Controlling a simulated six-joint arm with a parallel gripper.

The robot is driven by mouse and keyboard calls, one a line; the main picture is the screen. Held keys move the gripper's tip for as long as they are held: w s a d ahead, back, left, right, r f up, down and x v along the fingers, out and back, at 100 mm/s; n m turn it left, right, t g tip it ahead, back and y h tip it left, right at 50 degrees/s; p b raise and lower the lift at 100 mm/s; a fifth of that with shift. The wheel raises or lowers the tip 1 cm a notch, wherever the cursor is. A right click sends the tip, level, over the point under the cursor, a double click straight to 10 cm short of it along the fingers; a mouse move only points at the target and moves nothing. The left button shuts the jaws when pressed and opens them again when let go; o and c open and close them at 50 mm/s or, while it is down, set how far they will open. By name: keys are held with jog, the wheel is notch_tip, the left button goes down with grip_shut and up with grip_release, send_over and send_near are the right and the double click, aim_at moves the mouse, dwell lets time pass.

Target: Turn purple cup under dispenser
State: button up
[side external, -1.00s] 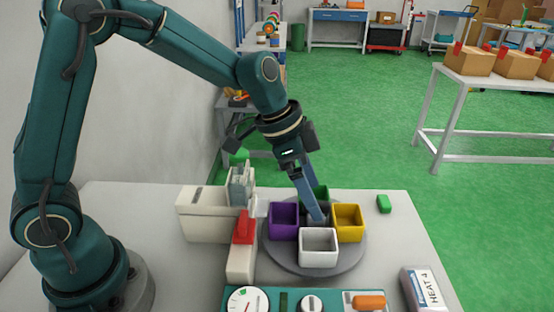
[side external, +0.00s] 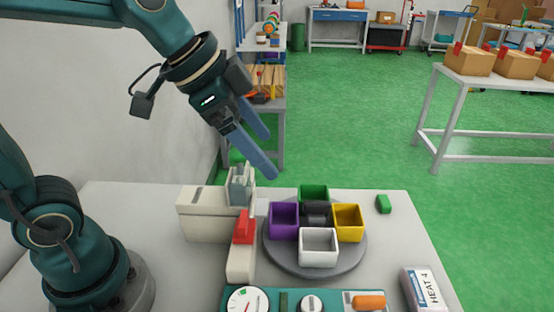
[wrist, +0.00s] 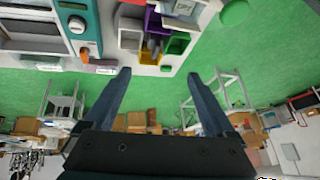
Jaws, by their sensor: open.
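The purple cup (side external: 283,233) is a square open cup on the left side of a round grey turntable (side external: 312,270). The white cup (side external: 318,257), yellow cup (side external: 349,233) and green cup (side external: 313,192) stand at its front, right and back, around a dark hub (side external: 317,213). The dispenser (side external: 205,222), a pale box with a grey top part and red piece, stands just left of the purple cup. I cannot tell whether its outlet is over the cup. My gripper (side external: 270,150) is open and empty, raised above and behind the dispenser. Its two blue fingers (wrist: 160,76) are apart in the wrist view.
A teal control panel (side external: 290,300) with dials and an orange handle lies at the table's front. A box labelled HEAT 4 (side external: 425,290) is at front right. A small green block (side external: 383,204) lies at right. The air above the turntable is clear.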

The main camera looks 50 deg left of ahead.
jog(key=s+a+f+n+y, duration=0.2)
jog(key=s+a+f+n, duration=0.2)
jog(key=s+n, duration=0.3)
jog(key=s, duration=0.3)
